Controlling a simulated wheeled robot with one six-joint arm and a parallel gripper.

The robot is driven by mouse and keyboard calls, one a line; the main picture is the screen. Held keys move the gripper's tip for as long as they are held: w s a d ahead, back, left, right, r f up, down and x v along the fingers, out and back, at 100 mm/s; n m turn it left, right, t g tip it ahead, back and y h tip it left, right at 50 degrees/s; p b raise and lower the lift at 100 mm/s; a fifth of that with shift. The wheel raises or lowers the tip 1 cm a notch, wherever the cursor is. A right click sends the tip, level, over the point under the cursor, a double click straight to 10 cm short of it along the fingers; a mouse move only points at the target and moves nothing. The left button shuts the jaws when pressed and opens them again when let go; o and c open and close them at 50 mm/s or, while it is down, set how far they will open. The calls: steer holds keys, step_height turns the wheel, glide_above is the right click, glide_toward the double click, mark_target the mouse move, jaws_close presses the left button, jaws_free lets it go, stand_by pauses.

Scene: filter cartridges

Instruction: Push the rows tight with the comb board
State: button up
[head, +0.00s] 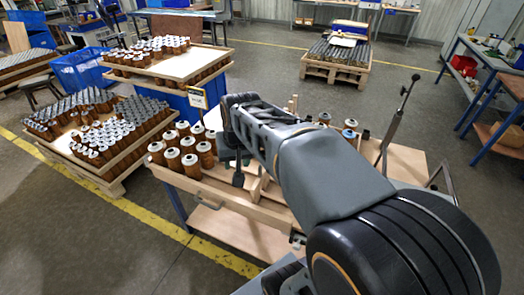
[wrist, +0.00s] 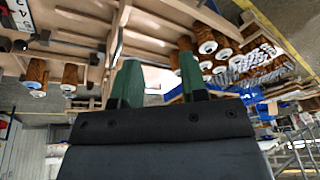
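Brown filter cartridges with white tops (head: 188,150) stand upright in rows at the left end of a wooden-framed cart (head: 240,205). More cartridges (head: 350,135) stand at its right side, one with a blue top. My gripper (head: 232,160) is over the cart, just right of the left group, partly hidden by my arm. In the wrist view its two green fingers (wrist: 160,80) are apart with nothing visibly held between them. Cartridges also show at the right of the wrist view (wrist: 206,47). Wooden pieces (head: 262,185) lie below my gripper; I cannot tell which is the comb board.
Pallets with cartridges stand at the left (head: 100,130) and behind them (head: 160,65). Another loaded pallet (head: 335,62) is at the back. Blue bins (head: 80,70) and workbenches (head: 490,60) line the sides.

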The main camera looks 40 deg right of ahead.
steer(key=w+d+f+m+b, duration=0.1)
steer(key=w+d+m, duration=0.2)
steer(key=d, duration=0.4)
steer(key=w+d+f+m+g+y, duration=0.1)
steer(key=w+d+m, duration=0.15)
steer(key=d, duration=0.35)
steer(key=w+d+f+m+b, duration=0.1)
steer(key=w+d+f+m, duration=0.2)
steer(key=d, duration=0.4)
steer(key=x, duration=0.7)
steer(key=w+x, duration=0.1)
steer(key=x, duration=0.2)
steer(key=shift+f, duration=0.25)
steer(key=shift+p+x, duration=0.3)
steer(key=shift+x, duration=0.7)
jaws_close()
